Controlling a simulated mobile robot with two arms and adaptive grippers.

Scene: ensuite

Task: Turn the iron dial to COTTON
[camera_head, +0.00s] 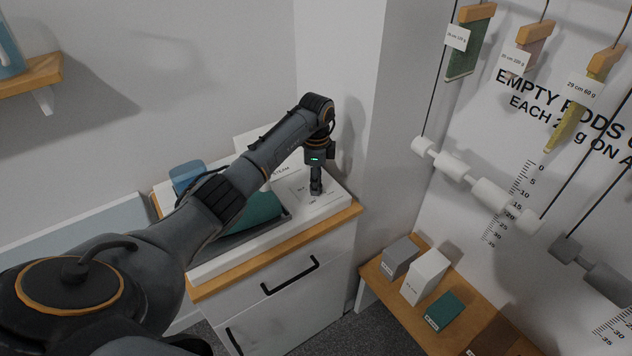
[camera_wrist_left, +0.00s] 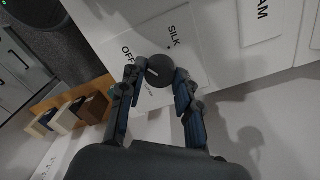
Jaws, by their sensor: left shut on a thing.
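The dial (camera_wrist_left: 160,70) is a dark round knob with a short white mark on its left part in the left wrist view. It sits on a white panel (camera_wrist_left: 105,22) with the words OFF to its upper left and SILK above it. Another small label below it is partly hidden and unreadable; I see no readable COTTON. My left gripper (camera_wrist_left: 158,82) is shut on the dial, one finger on each side. In the head view the left gripper (camera_head: 316,188) points down onto the white unit and hides the dial. My right gripper is not in view.
A teal item (camera_head: 258,210) and a blue item (camera_head: 187,176) lie on the white top beside my arm. The white drawer unit (camera_head: 285,283) stands in a corner by a wall. A low wooden shelf (camera_head: 388,292) with several boxes is at right.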

